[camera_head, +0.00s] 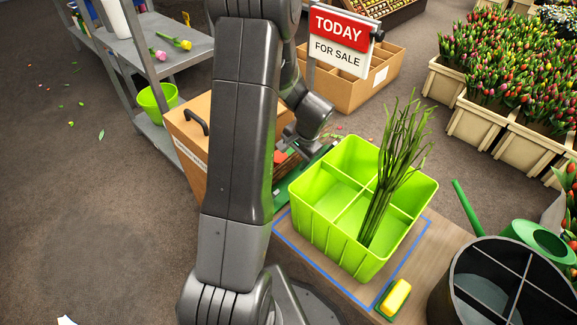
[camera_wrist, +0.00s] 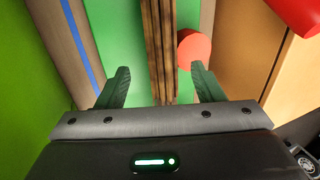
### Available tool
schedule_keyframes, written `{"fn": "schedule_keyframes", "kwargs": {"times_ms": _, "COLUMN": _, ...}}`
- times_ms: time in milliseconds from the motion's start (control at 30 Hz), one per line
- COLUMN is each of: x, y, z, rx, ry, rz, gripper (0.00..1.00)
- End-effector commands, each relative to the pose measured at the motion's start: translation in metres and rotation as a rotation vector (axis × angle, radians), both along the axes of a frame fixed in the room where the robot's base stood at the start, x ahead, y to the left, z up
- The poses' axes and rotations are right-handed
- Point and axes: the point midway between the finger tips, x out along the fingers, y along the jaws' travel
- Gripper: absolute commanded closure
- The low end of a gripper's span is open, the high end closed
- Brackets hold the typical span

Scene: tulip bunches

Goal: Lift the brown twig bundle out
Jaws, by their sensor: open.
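The brown twig bundle (camera_wrist: 158,45) shows in the wrist view as long brown strips running from the top edge down between my fingers. My gripper (camera_wrist: 163,80) is open, with one green finger on each side of the bundle and a visible gap on both sides. The bundle's lower end is hidden behind the gripper body. In the head view my gripper is mostly hidden by my arm, low between the cardboard box (camera_head: 188,135) and the lime-green divided crate (camera_head: 322,225). I cannot clearly make out the bundle in the head view.
A red round thing (camera_wrist: 195,48) lies right of the bundle, close to my right finger. Green stems (camera_head: 388,195) stand leaning in the crate. A yellow sponge (camera_head: 397,295) and a dark divided bucket (camera_head: 462,300) are at front right. A grey shelf (camera_head: 150,50) stands left.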

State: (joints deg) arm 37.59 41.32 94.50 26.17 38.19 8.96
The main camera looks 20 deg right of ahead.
Motion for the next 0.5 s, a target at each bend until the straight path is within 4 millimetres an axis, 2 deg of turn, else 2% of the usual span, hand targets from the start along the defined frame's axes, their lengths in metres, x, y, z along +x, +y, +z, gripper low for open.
{"fn": "schedule_keyframes", "kwargs": {"times_ms": 33, "x": 0.004, "y": 0.002, "z": -0.012, "rx": 0.001, "ry": 0.001, "rz": 0.003, "gripper": 0.39}}
{"fn": "schedule_keyframes", "kwargs": {"times_ms": 200, "x": 0.012, "y": 0.005, "z": -0.033, "rx": 0.000, "ry": 0.001, "rz": 0.001, "gripper": 0.39}}
{"fn": "schedule_keyframes", "kwargs": {"times_ms": 467, "x": 0.014, "y": 0.005, "z": -0.034, "rx": -0.001, "ry": -0.001, "rz": 0.001, "gripper": 0.39}}
{"fn": "schedule_keyframes", "kwargs": {"times_ms": 500, "x": 0.014, "y": 0.005, "z": -0.034, "rx": -0.001, "ry": -0.001, "rz": 0.001, "gripper": 0.47}}
